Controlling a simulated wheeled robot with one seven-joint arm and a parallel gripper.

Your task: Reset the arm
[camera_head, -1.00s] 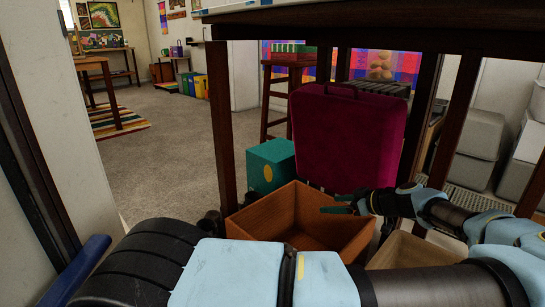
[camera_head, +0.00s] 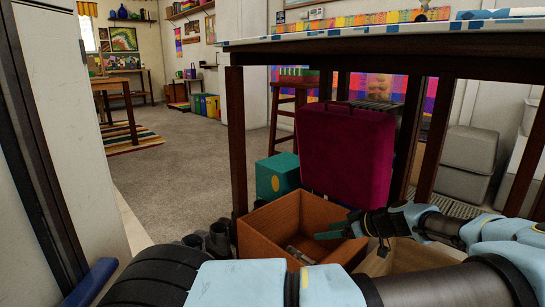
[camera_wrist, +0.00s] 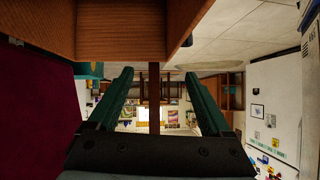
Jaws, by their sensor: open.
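My gripper (camera_head: 335,230) shows in the camera_head view with green fingers, at the right rim of the open wooden crate (camera_head: 265,243). In the camera_wrist view my gripper (camera_wrist: 159,73) has its two green fingers spread wide apart, with nothing between them. The wooden crate (camera_wrist: 115,40) fills the top of that view. My arm stretches across the bottom and right of the camera_head view. A small greyish object (camera_head: 296,254) lies inside the crate; what it is cannot be told.
A table (camera_head: 300,47) with dark legs stands over the area. A maroon case (camera_head: 345,160) stands behind the crate, also at left in the camera_wrist view (camera_wrist: 30,120). A teal box (camera_head: 277,177) is beside it. Grey bins (camera_head: 470,150) stand at right. Floor at left (camera_head: 175,165) is clear.

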